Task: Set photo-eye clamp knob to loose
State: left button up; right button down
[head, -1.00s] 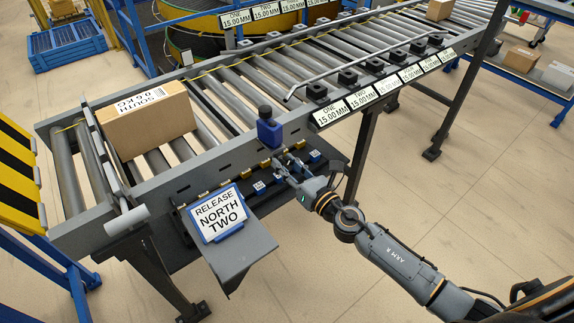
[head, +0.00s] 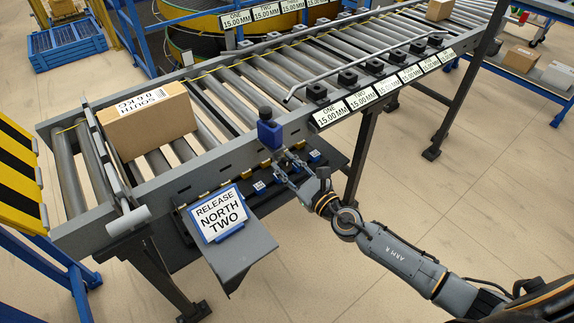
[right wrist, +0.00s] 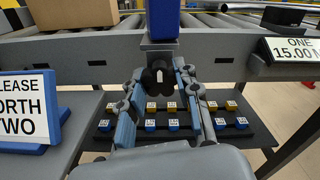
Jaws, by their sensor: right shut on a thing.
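The photo-eye (head: 270,134) is a blue block with a black top on the near side rail of the conveyor. Its black clamp knob (right wrist: 158,80), with a small white mark, shows below the blue block (right wrist: 164,20) in the right wrist view. My right gripper (head: 283,161) is just below the blue block. In the right wrist view its fingers stand on both sides of the knob and are shut on it. The knob is hidden by the gripper in the head view. My left gripper is not in view.
A cardboard box (head: 148,122) lies on the rollers at the left. A sign reading "RELEASE NORTH TWO" (head: 216,214) stands left of my gripper. A black shelf (right wrist: 100,143) with several small blue and yellow blocks lies below the knob.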

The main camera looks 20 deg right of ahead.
jog(key=shift+f, duration=0.15)
jog(key=c, duration=1)
grip_release()
jog(key=shift+o, duration=0.2)
jog(key=v, duration=1.2)
